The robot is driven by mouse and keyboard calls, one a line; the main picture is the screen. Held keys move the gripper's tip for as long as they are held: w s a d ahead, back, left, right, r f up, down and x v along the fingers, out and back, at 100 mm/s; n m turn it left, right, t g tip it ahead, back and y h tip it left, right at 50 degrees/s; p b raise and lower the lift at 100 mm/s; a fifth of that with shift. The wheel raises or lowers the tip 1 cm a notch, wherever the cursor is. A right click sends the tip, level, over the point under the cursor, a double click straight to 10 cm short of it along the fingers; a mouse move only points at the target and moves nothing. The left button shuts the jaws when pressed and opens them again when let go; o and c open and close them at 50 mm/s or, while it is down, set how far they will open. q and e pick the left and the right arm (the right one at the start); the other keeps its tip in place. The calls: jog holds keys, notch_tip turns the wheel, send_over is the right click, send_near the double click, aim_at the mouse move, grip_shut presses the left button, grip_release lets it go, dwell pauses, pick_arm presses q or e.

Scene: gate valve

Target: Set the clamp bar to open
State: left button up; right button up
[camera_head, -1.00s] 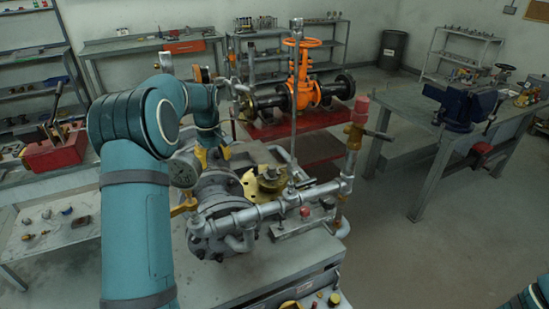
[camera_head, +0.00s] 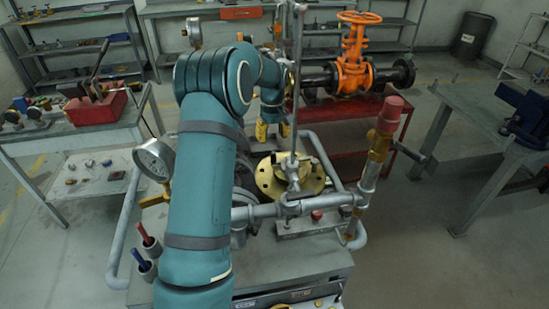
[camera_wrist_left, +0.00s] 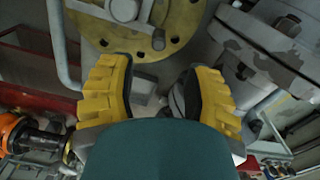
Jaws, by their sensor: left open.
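A tall upright grey bar (camera_head: 297,90), which looks like the clamp bar, rises from a grey fitting (camera_head: 292,170) over a round yellow flange (camera_head: 268,180). My left gripper (camera_head: 272,131) has yellow fingers pointing down, behind and slightly left of the flange; my arm hides part of it. In the left wrist view the gripper (camera_wrist_left: 158,82) is open, with nothing held between its fingers. The yellow flange (camera_wrist_left: 178,22) and part of a grey fitting (camera_wrist_left: 125,9) lie just beyond the fingertips, at the top. The bar's full length does not show there. My right gripper is not in view.
Grey pipework (camera_head: 258,212) with a red-capped valve (camera_head: 383,130) stands at the front right. A pressure gauge (camera_head: 155,160) is left of my arm. An orange valve (camera_head: 355,65) sits behind on a red stand. Open floor (camera_head: 400,240) lies to the right.

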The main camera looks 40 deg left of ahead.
aim_at(273, 152)
pick_arm(q)
notch_tip(273, 152, down, 10)
jog(key=shift+w+r+b, duration=0.1)
jog(key=shift+r+b, duration=0.1)
jog(key=shift+b, duration=0.4)
grip_shut()
